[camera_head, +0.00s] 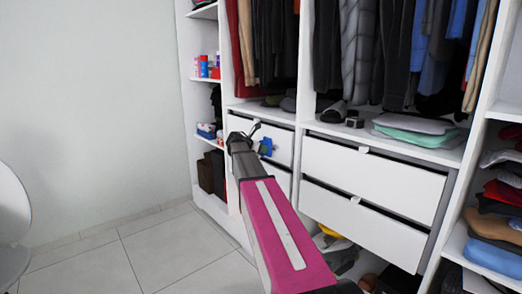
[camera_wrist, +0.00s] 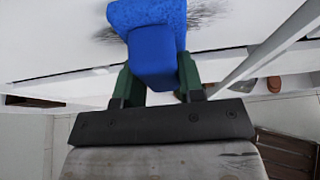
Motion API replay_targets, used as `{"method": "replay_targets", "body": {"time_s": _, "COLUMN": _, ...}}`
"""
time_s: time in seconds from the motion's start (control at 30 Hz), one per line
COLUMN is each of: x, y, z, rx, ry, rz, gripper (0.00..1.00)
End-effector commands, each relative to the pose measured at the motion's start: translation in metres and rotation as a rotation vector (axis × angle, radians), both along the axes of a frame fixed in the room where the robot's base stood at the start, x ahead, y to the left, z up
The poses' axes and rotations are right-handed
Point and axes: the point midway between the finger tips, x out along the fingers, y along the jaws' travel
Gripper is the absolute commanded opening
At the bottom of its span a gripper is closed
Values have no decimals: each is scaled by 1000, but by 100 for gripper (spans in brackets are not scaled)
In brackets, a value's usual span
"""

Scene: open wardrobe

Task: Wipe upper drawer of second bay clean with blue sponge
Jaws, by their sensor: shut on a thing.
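A blue sponge (camera_wrist: 150,50) fills the top middle of the wrist view; it also shows small in the head view (camera_head: 265,147). My gripper (camera_wrist: 156,78) is shut on it, with a green finger on each side. The sponge lies against, or very close to, a white drawer front; contact cannot be told for sure. Dark smudges (camera_wrist: 205,16) show on the white surface on both sides of the sponge. In the head view the sponge is at the upper drawer (camera_head: 282,143) of the bay second from left, partly hidden by my arm.
A white chair (camera_head: 12,225) stands at far left. To the right is a bay with two wide drawers (camera_head: 372,180), slightly open at their tops. Clothes hang above, with shoes and folded cloths (camera_head: 415,130) on the shelf. The tiled floor (camera_head: 110,260) at left is clear.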

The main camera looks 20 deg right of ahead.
Motion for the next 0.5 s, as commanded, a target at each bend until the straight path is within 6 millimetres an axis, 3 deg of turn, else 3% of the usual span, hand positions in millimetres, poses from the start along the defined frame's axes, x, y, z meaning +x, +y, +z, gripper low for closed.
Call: {"method": "replay_targets", "body": {"time_s": 0.5, "x": 2, "y": -5, "z": 0, "rx": 0, "ry": 0, "rz": 0, "gripper": 7}}
